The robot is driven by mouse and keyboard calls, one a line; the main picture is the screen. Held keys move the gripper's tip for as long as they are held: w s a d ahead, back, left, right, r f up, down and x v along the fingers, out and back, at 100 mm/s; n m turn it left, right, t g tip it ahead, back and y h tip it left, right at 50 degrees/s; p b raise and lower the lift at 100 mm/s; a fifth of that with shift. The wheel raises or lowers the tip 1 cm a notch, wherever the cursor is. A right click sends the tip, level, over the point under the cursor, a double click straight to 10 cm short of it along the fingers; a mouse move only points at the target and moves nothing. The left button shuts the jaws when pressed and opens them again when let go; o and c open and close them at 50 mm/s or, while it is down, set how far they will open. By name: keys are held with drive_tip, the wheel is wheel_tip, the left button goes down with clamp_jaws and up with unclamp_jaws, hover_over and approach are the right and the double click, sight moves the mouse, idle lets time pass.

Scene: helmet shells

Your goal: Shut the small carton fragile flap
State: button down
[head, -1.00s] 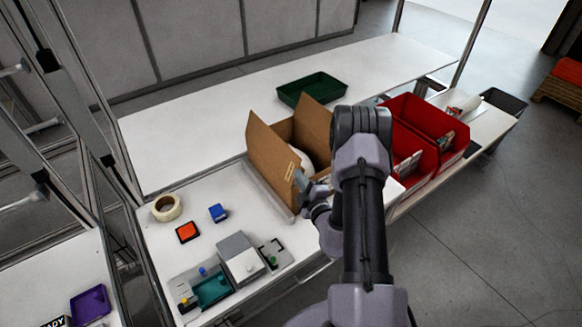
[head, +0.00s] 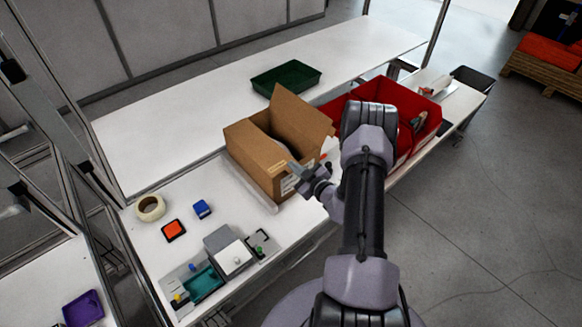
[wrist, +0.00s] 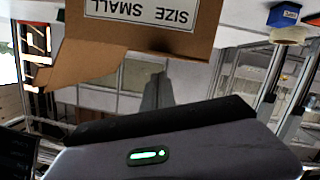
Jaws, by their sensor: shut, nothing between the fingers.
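The small cardboard carton (head: 252,155) stands on the white bench. One broad flap (head: 302,118) stands up on its far right side. The left side, where a pale label (head: 277,168) shows, no longer has a panel rising high; whether that flap lies fully flat I cannot tell. My gripper (head: 293,168) is shut and empty, at the carton's near corner; contact is unclear. In the wrist view, cardboard (wrist: 140,35) with an upside-down "SIZE SMALL" label fills the upper part. The carton's inside is mostly hidden.
Red bins (head: 417,117) stand right of the carton, partly behind my arm. A green tray (head: 286,78) lies behind it. A tape roll (head: 150,207), blue box (head: 202,208), orange item (head: 173,230) and grey box (head: 228,247) occupy the bench at left.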

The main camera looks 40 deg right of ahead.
drive_tip(key=shift+d+f+b, duration=0.25)
drive_tip(key=shift+f+b, duration=0.15)
drive_tip(key=shift+f, duration=0.1)
drive_tip(key=shift+d+f+b, duration=0.2)
drive_tip(key=shift+f+b, duration=0.15)
drive_tip(key=shift+f, duration=0.15)
drive_tip(key=shift+f, duration=0.1)
